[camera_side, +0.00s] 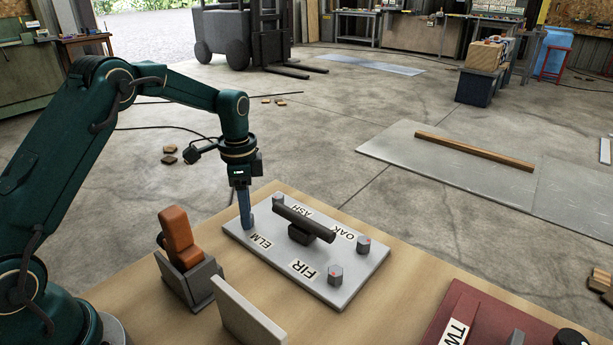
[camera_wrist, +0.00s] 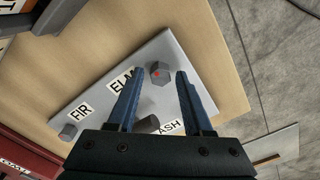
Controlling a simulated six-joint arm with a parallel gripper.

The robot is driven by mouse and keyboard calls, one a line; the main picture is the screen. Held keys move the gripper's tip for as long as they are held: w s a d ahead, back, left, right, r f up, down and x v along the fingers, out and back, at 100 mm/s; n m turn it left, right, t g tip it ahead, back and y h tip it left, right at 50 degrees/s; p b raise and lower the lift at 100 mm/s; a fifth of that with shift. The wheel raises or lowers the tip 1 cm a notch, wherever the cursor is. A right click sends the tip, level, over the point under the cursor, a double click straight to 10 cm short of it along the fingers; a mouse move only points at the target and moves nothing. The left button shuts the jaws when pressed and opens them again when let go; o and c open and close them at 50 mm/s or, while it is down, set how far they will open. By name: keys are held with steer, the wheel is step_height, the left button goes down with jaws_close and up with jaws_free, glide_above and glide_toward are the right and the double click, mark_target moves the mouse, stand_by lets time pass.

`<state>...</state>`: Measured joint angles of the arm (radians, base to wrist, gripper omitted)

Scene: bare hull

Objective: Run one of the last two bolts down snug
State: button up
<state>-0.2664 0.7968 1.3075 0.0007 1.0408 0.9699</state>
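A light grey plate (camera_side: 285,262) lies on the wooden bench, marked ELM, ASH, OAK and FIR. The FIR bolt also shows in the wrist view (camera_wrist: 68,131). The ELM bolt (camera_wrist: 159,73), with a red dot on its head, appears between my fingertips, with space on both sides. My gripper (camera_side: 246,226) points down at the plate's ELM corner; it is open in the wrist view (camera_wrist: 160,73). The fingers mostly hide that bolt from the side. Something grey (camera_side: 279,198) shows by ASH, partly covered.
A dark bar-shaped handle (camera_side: 303,224) rises from the plate's middle. An orange block (camera_side: 179,236) sits in a grey holder to the left. A pale upright panel (camera_side: 247,318) stands in front. A maroon panel (camera_side: 462,312) lies front right. Bare bench surrounds the plate.

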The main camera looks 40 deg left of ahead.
stand_by(0.3)
steer(key=shift+r, duration=2.55)
